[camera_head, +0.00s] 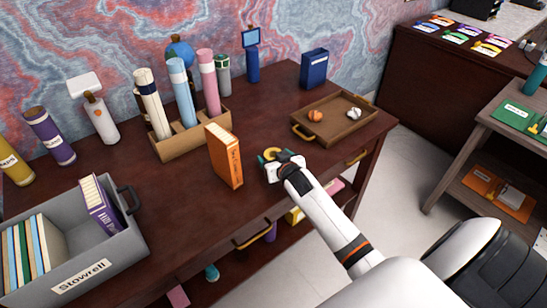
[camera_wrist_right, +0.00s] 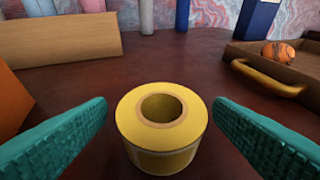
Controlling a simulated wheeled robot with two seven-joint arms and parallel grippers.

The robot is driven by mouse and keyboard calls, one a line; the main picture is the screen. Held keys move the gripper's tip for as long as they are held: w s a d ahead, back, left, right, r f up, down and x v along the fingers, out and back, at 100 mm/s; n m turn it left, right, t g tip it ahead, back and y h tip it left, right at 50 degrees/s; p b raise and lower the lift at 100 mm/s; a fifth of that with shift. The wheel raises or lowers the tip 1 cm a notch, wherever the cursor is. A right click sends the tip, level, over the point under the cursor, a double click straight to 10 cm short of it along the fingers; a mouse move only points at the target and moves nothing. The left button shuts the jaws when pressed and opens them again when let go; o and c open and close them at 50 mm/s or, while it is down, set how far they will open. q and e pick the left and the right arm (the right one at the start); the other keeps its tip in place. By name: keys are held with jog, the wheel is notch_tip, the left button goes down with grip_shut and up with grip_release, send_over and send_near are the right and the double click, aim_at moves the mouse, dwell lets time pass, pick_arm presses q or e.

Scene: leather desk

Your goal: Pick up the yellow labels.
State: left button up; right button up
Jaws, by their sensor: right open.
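The yellow labels (camera_wrist_right: 165,155) are a thick roll with a round hole, standing flat on the dark desk. In the right wrist view the roll is centred between the teal fingers of my right gripper (camera_wrist_right: 160,110), with a gap on both sides. My right gripper is open. In the head view the gripper (camera_head: 280,162) is at the desk's front edge area, and the yellow roll (camera_head: 269,154) shows just past it, partly hidden by it. My left gripper is not in view.
An orange box (camera_head: 224,157) stands left of the gripper. A brown tray (camera_head: 345,138) with two small balls lies to the right. A wooden holder (camera_head: 185,143) with tall rolls stands behind. A grey bin (camera_head: 127,247) with books is at the left.

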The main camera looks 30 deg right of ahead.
jog(key=shift+w+d+f, duration=0.2)
jog(key=shift+w+f, duration=0.05)
jog(key=shift+w, duration=0.35)
jog(key=c, duration=1.1)
jog(key=shift+o, duration=0.2)
jog(key=shift+r, duration=0.1)
